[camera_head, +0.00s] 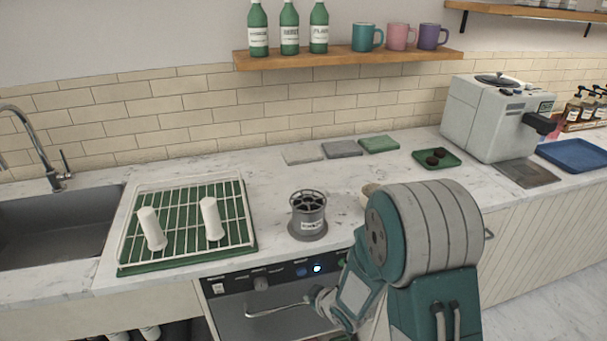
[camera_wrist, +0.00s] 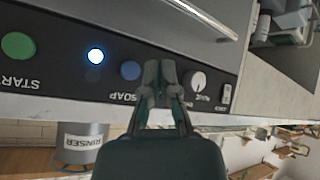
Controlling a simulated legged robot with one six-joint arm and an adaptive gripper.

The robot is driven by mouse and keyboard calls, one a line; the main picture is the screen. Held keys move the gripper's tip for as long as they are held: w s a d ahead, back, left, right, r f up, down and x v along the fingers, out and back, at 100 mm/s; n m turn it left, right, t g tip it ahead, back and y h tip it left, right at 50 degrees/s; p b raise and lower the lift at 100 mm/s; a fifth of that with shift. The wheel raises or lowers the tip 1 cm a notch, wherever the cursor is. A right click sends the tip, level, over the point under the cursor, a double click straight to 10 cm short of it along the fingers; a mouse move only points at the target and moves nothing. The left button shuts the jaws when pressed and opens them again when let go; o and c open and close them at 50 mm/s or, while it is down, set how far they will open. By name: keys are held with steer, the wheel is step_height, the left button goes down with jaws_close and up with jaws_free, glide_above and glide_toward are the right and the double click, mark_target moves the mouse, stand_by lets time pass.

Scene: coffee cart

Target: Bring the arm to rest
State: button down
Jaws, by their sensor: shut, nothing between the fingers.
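My gripper (camera_wrist: 161,75) shows in the wrist view with its two dark fingers together and nothing between them. Its tips are in front of the black control panel (camera_wrist: 205,112), between the blue SOAP button (camera_wrist: 131,70) and a white knob (camera_wrist: 197,81). I cannot tell whether they touch the panel. In the head view my arm (camera_head: 425,235) is bent low in front of the counter, and its bulk hides part of the counter edge and the panel.
The grey rinser (camera_head: 308,215) stands on the counter above the panel. A green rack tray (camera_head: 185,228) holds two white cylinders. A metal door handle (camera_head: 275,310) sticks out below the panel. A lit button (camera_head: 318,268) glows. The espresso machine (camera_head: 490,120) stands at the right.

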steer(key=s+d+r+m+h, duration=0.25)
steer(key=d+r, duration=0.25)
steer(key=r, duration=0.4)
steer(key=s+d+r+m+h, duration=0.25)
steer(key=d+r, duration=0.25)
steer(key=r, duration=0.3)
steer(key=s+d+r+m+g, duration=0.1)
steer(key=s+d+r+m, duration=0.1)
steer(key=s+r, duration=0.3)
steer(key=s+d+r+m+g, duration=0.1)
steer(key=s+r+m, duration=0.2)
steer(key=s, duration=1)
step_height(320, 180, up, 3)
steer(key=shift+s+d+r+m, duration=0.1)
steer(key=shift+s+d+m, duration=0.2)
steer(key=shift+d, duration=0.1)
